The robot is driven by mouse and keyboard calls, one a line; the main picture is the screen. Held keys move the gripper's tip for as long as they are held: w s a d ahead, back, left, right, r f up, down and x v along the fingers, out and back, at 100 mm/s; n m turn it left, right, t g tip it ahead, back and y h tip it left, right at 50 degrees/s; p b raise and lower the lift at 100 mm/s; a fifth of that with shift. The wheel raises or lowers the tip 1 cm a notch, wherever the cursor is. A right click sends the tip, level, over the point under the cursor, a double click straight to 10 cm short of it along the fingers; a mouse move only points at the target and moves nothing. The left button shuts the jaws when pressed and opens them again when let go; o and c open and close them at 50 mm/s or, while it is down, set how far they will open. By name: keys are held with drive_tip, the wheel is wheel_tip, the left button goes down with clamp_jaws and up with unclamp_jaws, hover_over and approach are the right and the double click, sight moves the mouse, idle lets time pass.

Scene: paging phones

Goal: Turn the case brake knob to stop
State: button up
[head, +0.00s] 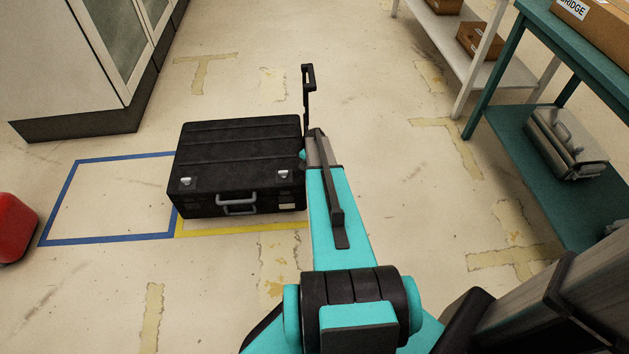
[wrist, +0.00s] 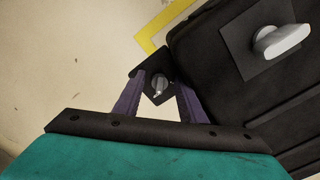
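The black case (head: 240,150) lies flat on the floor in the head view, with two silver latches and a grey handle on its near side. In the wrist view its dark body (wrist: 215,65) fills the right. A small silver knob (wrist: 158,84) on a black plate shows beside the case's edge, between the fingertips of my gripper (wrist: 158,86). The fingers are apart, with gaps on both sides of the knob. I cannot tell how far above it they are, and no stop mark is readable. In the head view my arm hides the fingers and knob.
A larger silver piece (wrist: 282,40) stands on the case at the wrist view's upper right. Blue tape (head: 110,240) outlines floor left of the case; yellow tape (head: 240,228) runs along its near side. A teal shelf (head: 520,130) stands right, a red object (head: 12,228) left.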

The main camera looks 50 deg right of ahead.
drive_tip(key=shift+w+r, duration=0.1)
drive_tip(key=shift+r, duration=0.05)
drive_tip(key=shift+a+r+p, duration=0.1)
drive_tip(key=shift+r+p, duration=0.3)
drive_tip(key=shift+r, duration=0.15)
drive_tip(key=shift+r+p, duration=1.55)
drive_tip(key=shift+r, duration=1.75)
drive_tip(key=s+a+n+g+y+p, duration=0.1)
drive_tip(key=s+a+n+p, duration=0.25)
drive_tip(key=a, duration=0.95)
drive_tip(key=s+a+n+g+p, duration=0.15)
drive_tip(key=s+a+n, duration=0.3)
drive_tip(key=a, duration=0.95)
drive_tip(key=s+a+r+n+g+p, duration=0.1)
drive_tip(key=s+a+r+n+p, duration=0.1)
drive_tip(key=s+a, duration=0.3)
drive_tip(key=s+a+r+n+g+p, duration=0.1)
drive_tip(key=s+a+r+n+p, duration=0.1)
drive_tip(key=s+a+n, duration=0.2)
drive_tip(key=s+a+r+n+g+h+p, duration=0.1)
drive_tip(key=s+a+r+n, duration=0.1)
drive_tip(key=s+a, duration=0.6)
drive_tip(key=shift+s+a+r+n+p, duration=0.3)
drive_tip(key=shift+a+n+p, duration=0.1)
drive_tip(key=shift+n, duration=0.3)
drive_tip(key=shift+w, duration=0.1)
